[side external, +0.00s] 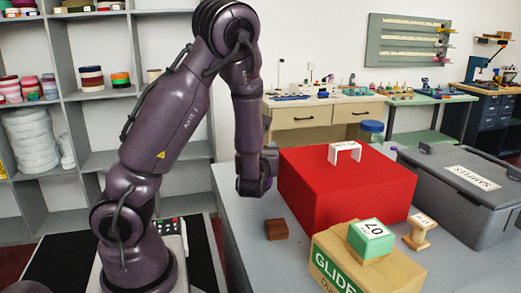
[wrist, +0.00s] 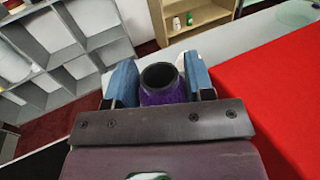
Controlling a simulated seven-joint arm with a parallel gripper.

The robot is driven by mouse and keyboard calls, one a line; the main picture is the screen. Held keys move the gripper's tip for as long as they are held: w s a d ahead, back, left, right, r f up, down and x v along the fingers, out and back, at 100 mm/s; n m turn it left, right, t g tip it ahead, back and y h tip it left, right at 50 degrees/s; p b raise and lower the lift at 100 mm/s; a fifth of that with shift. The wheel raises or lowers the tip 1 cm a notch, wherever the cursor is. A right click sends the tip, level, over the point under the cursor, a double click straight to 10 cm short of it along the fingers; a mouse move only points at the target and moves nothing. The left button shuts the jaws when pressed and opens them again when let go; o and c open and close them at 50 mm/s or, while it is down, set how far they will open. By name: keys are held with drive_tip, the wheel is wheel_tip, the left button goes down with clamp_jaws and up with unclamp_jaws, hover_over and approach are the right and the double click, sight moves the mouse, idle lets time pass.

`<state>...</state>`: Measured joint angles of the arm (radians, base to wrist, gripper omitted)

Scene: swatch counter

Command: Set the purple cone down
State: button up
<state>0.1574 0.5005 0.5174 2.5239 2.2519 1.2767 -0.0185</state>
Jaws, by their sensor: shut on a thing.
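The purple cone (wrist: 165,92) is between the two blue-padded fingers of my gripper (wrist: 160,78) in the wrist view. Its open dark end faces the camera, and its lower part is hidden behind the gripper body. In the side external view my gripper (side external: 257,188) hangs low beside the left side of the red box, over the left part of the grey counter (side external: 240,240). Only a sliver of purple shows there, and I cannot tell whether the cone touches the counter.
The large red box (side external: 345,195) carries a white bracket (side external: 345,152). A brown block (side external: 277,229) lies in front of my gripper. A cardboard box (side external: 365,268) bears a green block (side external: 371,240). A wooden spool (side external: 420,232) and grey case (side external: 460,190) are right. Counter is bare at front left.

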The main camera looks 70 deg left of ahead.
drive_tip(key=shift+f, duration=0.5)
drive_tip(key=o, duration=1.3)
